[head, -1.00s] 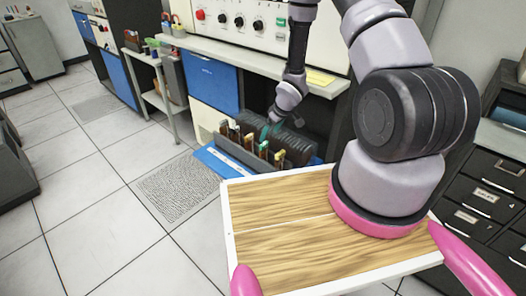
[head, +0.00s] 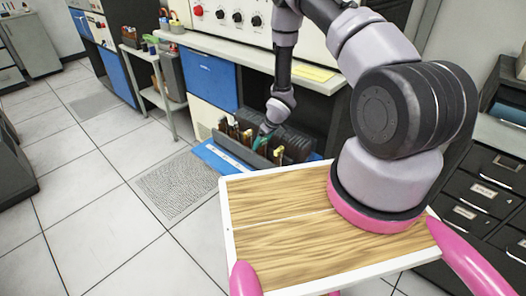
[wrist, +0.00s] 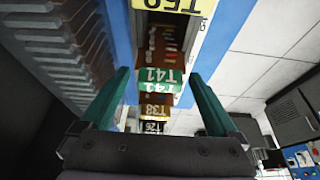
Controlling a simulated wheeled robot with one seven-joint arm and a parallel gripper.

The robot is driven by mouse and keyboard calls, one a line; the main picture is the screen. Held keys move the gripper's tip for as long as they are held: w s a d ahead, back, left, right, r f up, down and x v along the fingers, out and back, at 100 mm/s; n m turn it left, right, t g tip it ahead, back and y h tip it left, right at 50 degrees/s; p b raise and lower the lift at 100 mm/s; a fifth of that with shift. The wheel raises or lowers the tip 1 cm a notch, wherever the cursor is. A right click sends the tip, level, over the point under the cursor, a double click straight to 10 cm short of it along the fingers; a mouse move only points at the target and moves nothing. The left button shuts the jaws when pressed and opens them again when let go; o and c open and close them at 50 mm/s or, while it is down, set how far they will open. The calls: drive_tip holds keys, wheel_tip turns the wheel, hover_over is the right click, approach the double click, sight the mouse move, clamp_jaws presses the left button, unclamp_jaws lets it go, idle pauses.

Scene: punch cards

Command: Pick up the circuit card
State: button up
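In the wrist view the labelled edges show: a yellow card (wrist: 180,5) at the top, a brown card (wrist: 163,45), a green card marked T41 (wrist: 160,87), then a brown card marked T38 (wrist: 155,110). Which one is the task's card I cannot tell. My gripper (wrist: 160,76) is open, its two green fingers apart on either side of the row near the green T41 card. In the head view my gripper (head: 262,140) is low over the rack; contact cannot be told.
The rack rests on a blue base (head: 217,158). A ribbed dark part (wrist: 55,45) runs beside the cards. A console (head: 235,18) with knobs and a ledge stands behind, dark drawers (head: 470,215) at right. Tiled floor at left is clear.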

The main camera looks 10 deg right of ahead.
clamp_jaws()
drive_tip(key=shift+r, duration=0.1)
drive_tip(key=shift+r, duration=4.95)
drive_tip(key=shift+r, duration=3.05)
drive_tip(key=shift+r, duration=1.95)
